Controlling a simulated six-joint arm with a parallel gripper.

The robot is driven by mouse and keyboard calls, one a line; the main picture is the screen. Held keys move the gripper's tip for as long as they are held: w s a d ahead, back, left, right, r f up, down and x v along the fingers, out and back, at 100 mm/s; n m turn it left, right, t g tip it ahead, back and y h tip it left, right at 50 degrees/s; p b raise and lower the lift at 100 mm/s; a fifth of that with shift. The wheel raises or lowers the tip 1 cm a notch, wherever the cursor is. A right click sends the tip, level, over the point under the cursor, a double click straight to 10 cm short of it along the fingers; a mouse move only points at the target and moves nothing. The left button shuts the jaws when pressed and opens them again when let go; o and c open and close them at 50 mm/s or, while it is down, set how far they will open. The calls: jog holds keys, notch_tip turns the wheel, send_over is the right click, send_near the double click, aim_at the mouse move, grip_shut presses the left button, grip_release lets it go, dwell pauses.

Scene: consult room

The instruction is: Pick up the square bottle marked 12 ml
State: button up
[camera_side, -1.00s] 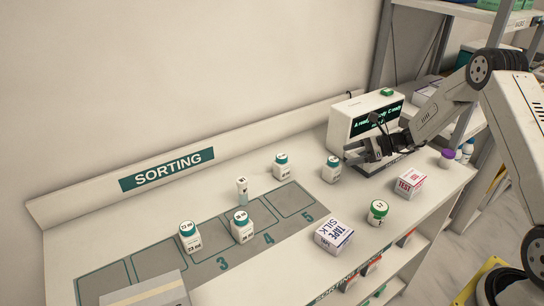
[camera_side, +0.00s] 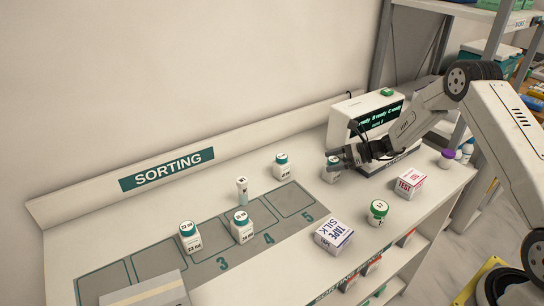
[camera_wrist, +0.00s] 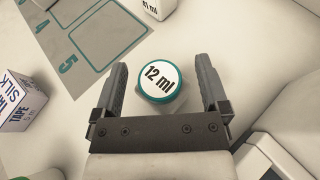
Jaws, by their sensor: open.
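The bottle marked 12 ml (camera_wrist: 160,79) shows in the wrist view as a white cap top with a teal rim. It sits between the two fingers of my open gripper (camera_wrist: 163,88), with a gap on each side. The bottle appears upright and not held.
A bottle marked 41 ml (camera_wrist: 147,9) stands beyond it, also in the side view (camera_side: 283,170). The silk tape box (camera_side: 333,236), green-lidded jar (camera_side: 377,213) and test box (camera_side: 409,184) stand nearer the front. The display unit (camera_side: 345,118) is close behind my gripper.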

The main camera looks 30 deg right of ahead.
dwell(0.4)
grip_shut()
jog(key=shift+r, duration=0.15)
jog(key=shift+r, duration=0.75)
jog(key=s+a+r, duration=0.2)
jog(key=s+r, duration=0.9)
jog(key=s, duration=0.2)
jog(key=shift+s+a, duration=0.15)
jog(key=shift+s, duration=0.25)
jog(key=shift+r, duration=0.1)
